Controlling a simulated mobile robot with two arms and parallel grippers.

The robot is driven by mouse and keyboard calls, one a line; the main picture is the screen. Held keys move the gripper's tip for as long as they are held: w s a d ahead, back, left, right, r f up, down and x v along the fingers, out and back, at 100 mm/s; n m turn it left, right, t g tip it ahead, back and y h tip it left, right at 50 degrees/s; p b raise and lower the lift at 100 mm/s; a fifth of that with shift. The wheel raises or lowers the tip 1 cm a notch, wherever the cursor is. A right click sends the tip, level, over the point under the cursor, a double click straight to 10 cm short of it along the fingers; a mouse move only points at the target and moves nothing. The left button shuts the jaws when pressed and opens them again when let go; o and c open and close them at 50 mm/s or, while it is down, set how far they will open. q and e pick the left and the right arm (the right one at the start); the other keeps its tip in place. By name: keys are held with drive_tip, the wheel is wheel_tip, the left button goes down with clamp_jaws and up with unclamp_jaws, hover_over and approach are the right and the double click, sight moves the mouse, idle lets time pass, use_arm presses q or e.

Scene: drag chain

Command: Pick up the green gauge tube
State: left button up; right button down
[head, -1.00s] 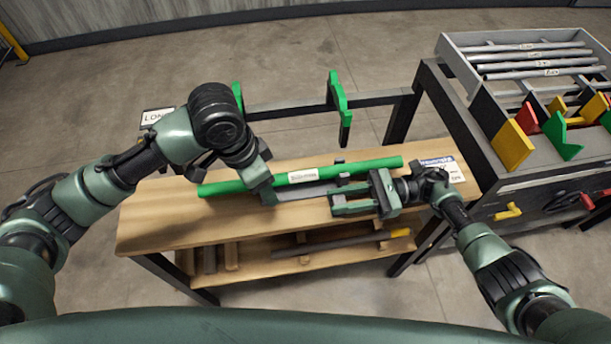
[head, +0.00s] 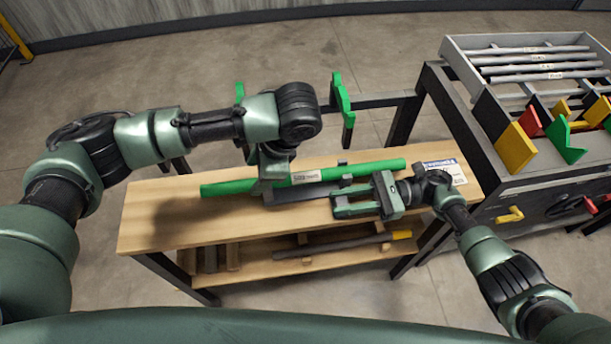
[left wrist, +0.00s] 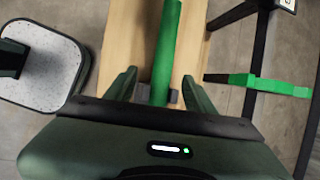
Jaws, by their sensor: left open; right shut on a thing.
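The green gauge tube (head: 365,168) lies lengthwise on the wooden bench, with a white label near its middle. My left gripper (head: 277,185) is above the tube's left-middle part, pointing down and partly covering it. In the left wrist view, the tube (left wrist: 165,50) runs between the two open jaws (left wrist: 158,85), with a gap on each side. My right gripper (head: 350,198) is low over the bench, in front of the tube. It appears shut on a dark grey bar (head: 305,192) beside the tube; its fingers partly hide the grip.
The wooden bench (head: 160,225) has a lower shelf with a grey, yellow-ended rod (head: 345,243). Green uprights (head: 341,95) stand on a dark frame behind it. At right, a grey tray of rods (head: 535,65) and a cabinet with coloured blocks stand close. The bench's left end is clear.

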sight(252, 182)
use_arm(q)
drive_tip(key=shift+w+d+x, duration=0.1)
drive_tip(key=shift+d+x, duration=0.05)
drive_tip(key=shift+x, duration=1.35)
drive_tip(key=shift+w+d+x, duration=0.1)
drive_tip(key=shift+w+x, duration=0.05)
drive_tip(key=shift+x, duration=1.35)
clamp_jaws()
